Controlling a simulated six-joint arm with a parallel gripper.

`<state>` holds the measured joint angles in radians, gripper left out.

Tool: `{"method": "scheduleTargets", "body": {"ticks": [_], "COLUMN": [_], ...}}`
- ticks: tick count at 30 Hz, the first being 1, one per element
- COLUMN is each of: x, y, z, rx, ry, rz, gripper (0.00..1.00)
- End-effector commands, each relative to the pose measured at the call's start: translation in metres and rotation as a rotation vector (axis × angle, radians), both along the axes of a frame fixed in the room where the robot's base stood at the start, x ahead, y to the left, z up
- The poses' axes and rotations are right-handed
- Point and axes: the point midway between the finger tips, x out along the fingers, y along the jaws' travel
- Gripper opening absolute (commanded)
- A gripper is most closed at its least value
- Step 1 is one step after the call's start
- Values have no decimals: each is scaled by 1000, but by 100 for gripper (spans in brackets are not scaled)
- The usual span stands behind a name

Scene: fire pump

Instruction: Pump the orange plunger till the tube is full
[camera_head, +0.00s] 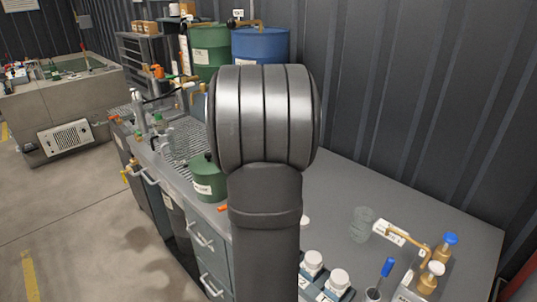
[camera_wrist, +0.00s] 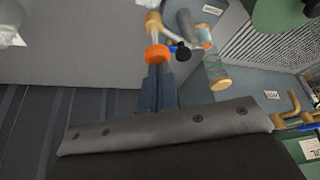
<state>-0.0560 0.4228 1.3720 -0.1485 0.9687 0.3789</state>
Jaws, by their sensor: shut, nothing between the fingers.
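In the wrist view, the orange plunger (camera_wrist: 157,54) is a round orange cap on a tan and brass-coloured fitting. My gripper (camera_wrist: 158,70) is shut and empty, with its blue-grey fingertips right at the cap's near side. I cannot tell whether they touch it. A clear tube (camera_wrist: 215,66) with a tan end lies just right of the cap in the picture. It looks greenish inside, but its fill level cannot be read. In the head view my own arm covers the middle, and my gripper is hidden behind it.
A black knob (camera_wrist: 183,54) and a grey cylinder (camera_wrist: 187,28) are close beside the plunger. A green drum (camera_head: 209,50) and a blue drum (camera_head: 260,45) stand at the wall. A green pot (camera_head: 208,180) and several bottles are on the bench. The bench's right part (camera_head: 335,180) has free room.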

Motion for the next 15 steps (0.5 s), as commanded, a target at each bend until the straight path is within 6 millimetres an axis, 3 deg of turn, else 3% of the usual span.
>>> {"method": "scheduleTargets", "body": {"ticks": [15], "x": [-1], "y": [0], "z": [-23], "rx": [0], "ry": [4], "rz": [1], "gripper": [0]}}
